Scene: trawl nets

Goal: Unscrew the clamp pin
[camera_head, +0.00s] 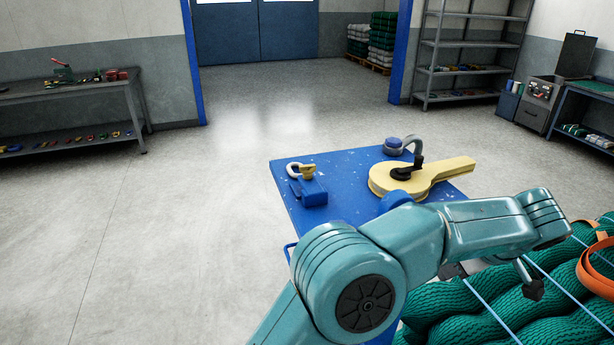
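A blue bench (340,192) stands in the middle. On its left is a blue clamp block (313,191) with a pale ring (293,169) and a small yellow piece (308,171) at its top. I cannot tell which part is the clamp pin. A yellow pulley block (392,181) with a grey shackle (415,146) lies on the right. My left arm crosses in front of the bench. My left gripper (492,275) shows below its wrist, dark fingers apart, over the green net and away from the clamp. Its palm is hidden. My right gripper is out of view.
A blue round knob (393,146) sits at the bench's back edge. Green net rolls (470,310) with an orange strap (592,268) fill the lower right. A workbench (70,92) stands far left, shelves (470,68) far right. The floor left of the bench is clear.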

